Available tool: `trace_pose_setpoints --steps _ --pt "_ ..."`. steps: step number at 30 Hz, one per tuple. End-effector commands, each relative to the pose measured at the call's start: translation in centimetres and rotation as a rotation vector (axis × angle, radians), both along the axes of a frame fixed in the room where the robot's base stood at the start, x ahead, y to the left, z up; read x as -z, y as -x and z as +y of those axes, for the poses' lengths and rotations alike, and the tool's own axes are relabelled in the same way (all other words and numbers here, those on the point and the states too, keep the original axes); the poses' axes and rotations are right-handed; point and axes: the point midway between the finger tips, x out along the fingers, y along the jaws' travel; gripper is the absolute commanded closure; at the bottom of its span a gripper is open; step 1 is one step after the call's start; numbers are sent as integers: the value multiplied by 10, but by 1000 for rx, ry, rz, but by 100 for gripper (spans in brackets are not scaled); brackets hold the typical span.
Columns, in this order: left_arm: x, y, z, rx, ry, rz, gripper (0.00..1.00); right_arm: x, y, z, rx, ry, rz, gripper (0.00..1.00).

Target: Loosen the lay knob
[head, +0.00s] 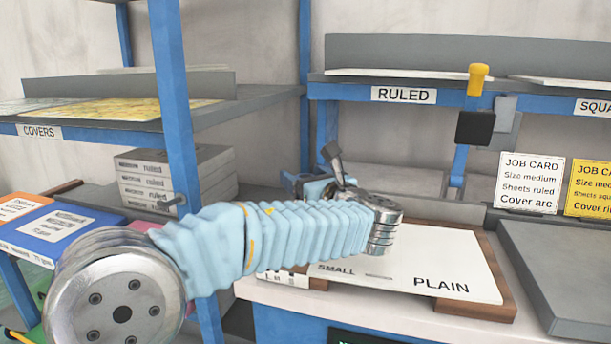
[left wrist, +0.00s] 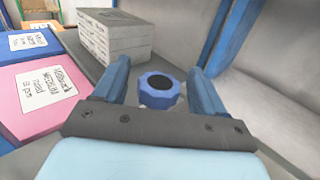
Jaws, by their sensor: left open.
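The lay knob appears to be the blue, many-sided knob with a dark round centre (left wrist: 158,90) in the left wrist view. My left gripper (left wrist: 158,72) is open, with one blue finger on each side of the knob. Gaps show between the knob and both fingers, so it is not clamped. In the head view my left gripper (head: 292,184) is partly hidden behind my own sleeved forearm, and I cannot make out the knob there. My right gripper is in neither view.
A stack of ruled pads (head: 180,180) stands at left, also in the left wrist view (left wrist: 115,35). Blue rack posts (head: 180,120) rise close to my arm. A board marked PLAIN (head: 445,265) lies below my forearm. A yellow-topped handle (head: 478,80) stands at right.

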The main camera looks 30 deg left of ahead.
Motion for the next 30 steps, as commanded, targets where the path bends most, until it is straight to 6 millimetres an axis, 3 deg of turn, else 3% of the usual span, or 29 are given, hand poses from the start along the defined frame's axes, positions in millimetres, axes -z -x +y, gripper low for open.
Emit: trace_pose_setpoints --steps 8,18,30 --pt "0 -1 1 0 0 0 30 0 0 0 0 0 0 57" --pt "0 -1 1 0 -1 1 80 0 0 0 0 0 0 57" --pt "1 -2 0 -88 -1 2 80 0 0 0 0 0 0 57"
